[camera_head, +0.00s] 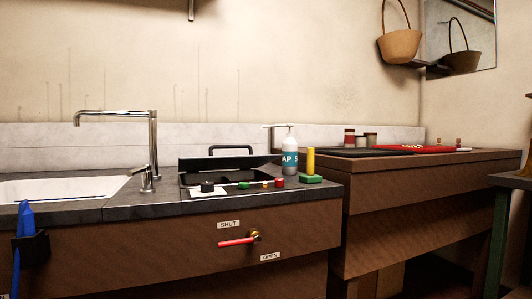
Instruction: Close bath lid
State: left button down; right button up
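The bath (188,183) is a black rectangular basin set in the dark counter right of the tap. Its black lid (225,161) has a dark bar handle (231,148) on top. The lid appears raised at a low tilt over the back of the bath, and a dark opening shows below its front edge. Neither of my grippers shows in the head view.
A black knob (207,185) and small coloured items (279,182) sit in front of the bath. A soap bottle (289,158), a yellow cylinder (310,161) and a green block (311,179) stand right. The tap (152,140) stands left; a red-handled valve (238,241) is below.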

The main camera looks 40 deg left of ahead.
aim_at(211, 163)
jog(key=z, duration=0.05)
jog(key=k, duration=0.5)
jog(key=u, duration=0.95)
jog(key=i, duration=0.3)
jog(key=z, duration=0.25)
